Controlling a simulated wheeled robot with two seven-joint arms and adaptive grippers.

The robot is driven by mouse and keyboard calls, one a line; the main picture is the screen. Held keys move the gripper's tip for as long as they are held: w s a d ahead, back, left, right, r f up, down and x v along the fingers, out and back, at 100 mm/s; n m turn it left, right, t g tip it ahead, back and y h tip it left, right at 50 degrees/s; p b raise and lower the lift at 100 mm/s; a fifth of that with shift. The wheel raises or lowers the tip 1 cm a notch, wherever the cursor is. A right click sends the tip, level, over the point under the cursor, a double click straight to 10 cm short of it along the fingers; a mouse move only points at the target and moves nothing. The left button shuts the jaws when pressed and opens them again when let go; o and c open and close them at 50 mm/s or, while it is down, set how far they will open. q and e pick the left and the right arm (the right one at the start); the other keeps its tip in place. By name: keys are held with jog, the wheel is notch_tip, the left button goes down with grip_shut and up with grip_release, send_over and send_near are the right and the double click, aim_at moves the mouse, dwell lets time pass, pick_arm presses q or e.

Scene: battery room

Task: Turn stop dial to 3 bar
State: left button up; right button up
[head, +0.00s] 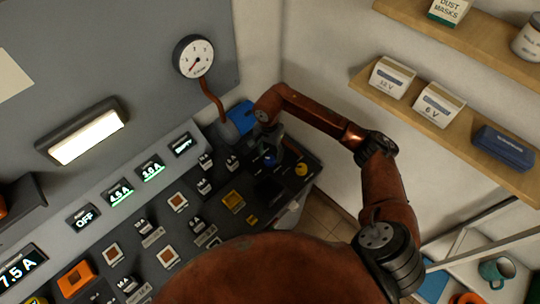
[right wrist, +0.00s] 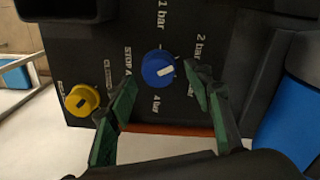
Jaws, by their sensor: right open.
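The blue stop dial (right wrist: 155,75) sits on the dark panel in the right wrist view, with a short white mark on its face. The mark lies roughly across the picture, tilted up to the right. Labels for 1 bar, 2 bar and 4 bar stand around it; I cannot read a 3 bar label. My right gripper (right wrist: 160,101) is open, its green-padded fingers on either side of the dial, with no clear contact. My left gripper is not in view.
A yellow knob (right wrist: 82,99) is left of the dial. A round gauge (head: 194,57) with a red hose stands above the panel. Switches and lit displays (head: 120,191) fill the panel's left. Shelves (head: 440,95) with boxes hang on the right wall.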

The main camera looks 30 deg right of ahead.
jog(key=shift+f, duration=0.65)
jog(key=c, duration=1.2)
